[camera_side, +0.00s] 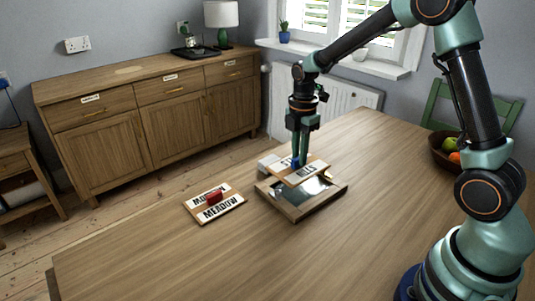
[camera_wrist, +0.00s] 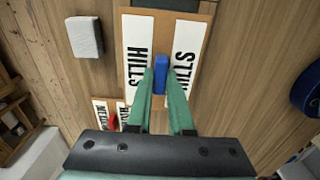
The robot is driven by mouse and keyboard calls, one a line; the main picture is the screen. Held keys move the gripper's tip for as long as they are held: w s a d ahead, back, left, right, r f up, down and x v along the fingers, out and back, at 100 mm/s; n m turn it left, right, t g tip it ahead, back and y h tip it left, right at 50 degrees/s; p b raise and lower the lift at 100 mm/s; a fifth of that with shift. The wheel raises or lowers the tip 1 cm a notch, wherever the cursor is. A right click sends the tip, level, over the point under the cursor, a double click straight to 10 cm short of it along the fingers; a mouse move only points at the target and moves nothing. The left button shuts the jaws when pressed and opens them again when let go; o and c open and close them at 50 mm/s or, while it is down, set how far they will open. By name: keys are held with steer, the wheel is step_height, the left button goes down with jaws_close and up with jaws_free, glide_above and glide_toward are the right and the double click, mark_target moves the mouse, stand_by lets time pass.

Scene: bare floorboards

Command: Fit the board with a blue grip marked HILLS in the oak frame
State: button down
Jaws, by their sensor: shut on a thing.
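My gripper (camera_side: 297,153) is shut on the blue grip (camera_side: 295,162) of the HILLS board (camera_side: 316,170). In the wrist view, my fingers (camera_wrist: 160,88) close on both sides of the blue grip (camera_wrist: 161,68), and HILLS reads on two white strips of the board (camera_wrist: 160,42). The oak frame (camera_side: 297,212) lies on the table below the board. The board appears raised above it, over its back part; the exact gap is hard to tell. The frame's shiny inside shows in front of the board, while its back is hidden. The frame is mostly hidden in the wrist view.
A MEADOW board (camera_side: 232,205) with a red grip (camera_side: 214,197) lies left of the frame. A pale block (camera_side: 266,162) sits behind the frame. A fruit bowl (camera_side: 440,157) stands at the right. The table's front is clear.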

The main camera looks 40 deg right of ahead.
steer(key=shift+d+f, duration=0.3)
steer(key=shift+d, duration=0.2)
steer(key=shift+d+f, duration=0.25)
steer(key=shift+d, duration=0.25)
steer(key=shift+f, duration=0.1)
steer(key=shift+f, duration=2.4)
steer(key=shift+f, duration=0.8)
steer(key=c, duration=0.7)
jaws_free()
steer(key=shift+c, duration=0.2)
